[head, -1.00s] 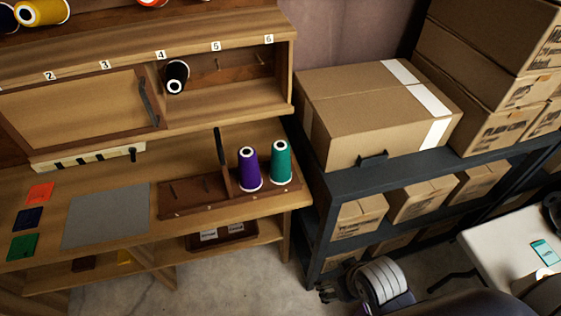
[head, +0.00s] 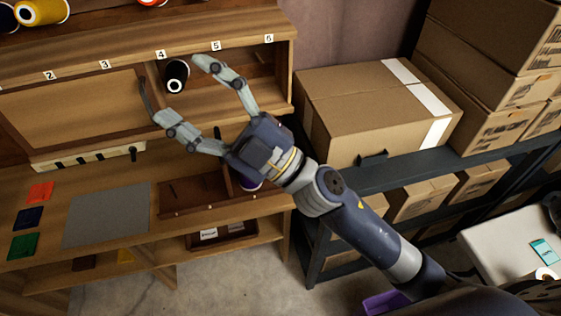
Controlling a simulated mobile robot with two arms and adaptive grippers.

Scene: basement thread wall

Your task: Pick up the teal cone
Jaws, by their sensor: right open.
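The teal cone does not show in the head view now; my right gripper and wrist cover the right end of the wooden peg rack (head: 195,194) where it stood. Only the lower edge of the purple cone (head: 249,186) shows below the gripper body. My right gripper (head: 183,89) is open and empty, reaching up and left over the bench. Its two fingers are spread wide in front of the upper shelf. A black cone (head: 172,80) appears between the fingertips in the picture; I cannot tell how far behind them it is. My left gripper is not in view.
The upper shelf with numbered labels has a wooden panel (head: 70,110) on its left. A grey mat (head: 106,215) and coloured cards (head: 27,218) lie on the bench. A large carton (head: 350,100) stands on the dark shelf (head: 420,165) to the right.

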